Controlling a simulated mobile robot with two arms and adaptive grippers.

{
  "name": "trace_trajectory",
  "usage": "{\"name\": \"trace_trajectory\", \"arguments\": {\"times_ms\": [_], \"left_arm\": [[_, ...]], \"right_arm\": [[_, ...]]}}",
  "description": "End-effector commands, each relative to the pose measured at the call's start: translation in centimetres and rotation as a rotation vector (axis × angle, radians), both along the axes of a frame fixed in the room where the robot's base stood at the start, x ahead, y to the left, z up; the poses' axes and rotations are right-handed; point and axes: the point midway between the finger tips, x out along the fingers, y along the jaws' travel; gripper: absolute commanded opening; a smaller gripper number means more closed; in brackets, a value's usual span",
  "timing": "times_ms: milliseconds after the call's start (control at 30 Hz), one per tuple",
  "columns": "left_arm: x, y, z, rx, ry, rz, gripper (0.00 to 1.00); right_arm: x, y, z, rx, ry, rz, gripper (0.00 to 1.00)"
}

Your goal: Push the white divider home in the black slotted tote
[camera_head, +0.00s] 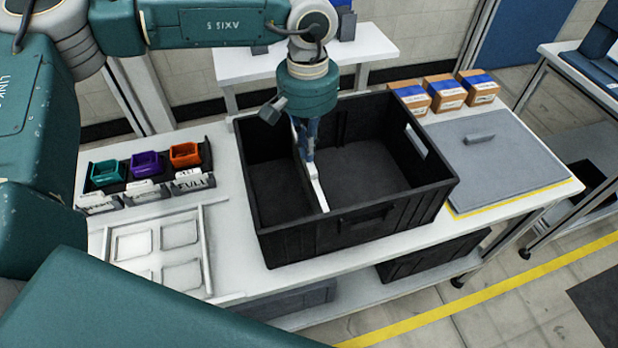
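The black slotted tote (355,222) stands on the white workbench, open at the top. The white divider (318,188) is inside it, seen as a narrow white edge running from the far wall toward the near wall. It splits the tote into a left and a right space. My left gripper (306,148) points down into the tote at the divider's top edge, near its far half. The fingers overlap the divider, so I cannot tell whether they grip it or only touch it. The divider's lower edge and its slots are hidden. My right gripper is out of view.
Teal, purple and orange bins (146,165) stand left of the tote, behind a white framed panel (165,250). Right are a grey lid-like panel (495,160) with a handle and several cardboard boxes (445,93). Another black tote (425,262) sits on the shelf below.

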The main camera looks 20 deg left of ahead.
Motion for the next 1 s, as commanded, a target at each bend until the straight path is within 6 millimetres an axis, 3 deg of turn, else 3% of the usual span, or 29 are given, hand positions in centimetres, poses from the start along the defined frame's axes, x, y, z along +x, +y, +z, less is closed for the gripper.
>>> {"name": "trace_trajectory", "arguments": {"times_ms": [333,1000], "left_arm": [[0.0,0.0,0.2,0.000,0.001,0.000,0.00],[0.0,0.0,5.6,0.000,0.001,0.001,0.00]], "right_arm": [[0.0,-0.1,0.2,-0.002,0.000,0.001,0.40],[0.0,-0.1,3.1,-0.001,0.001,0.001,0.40]]}}
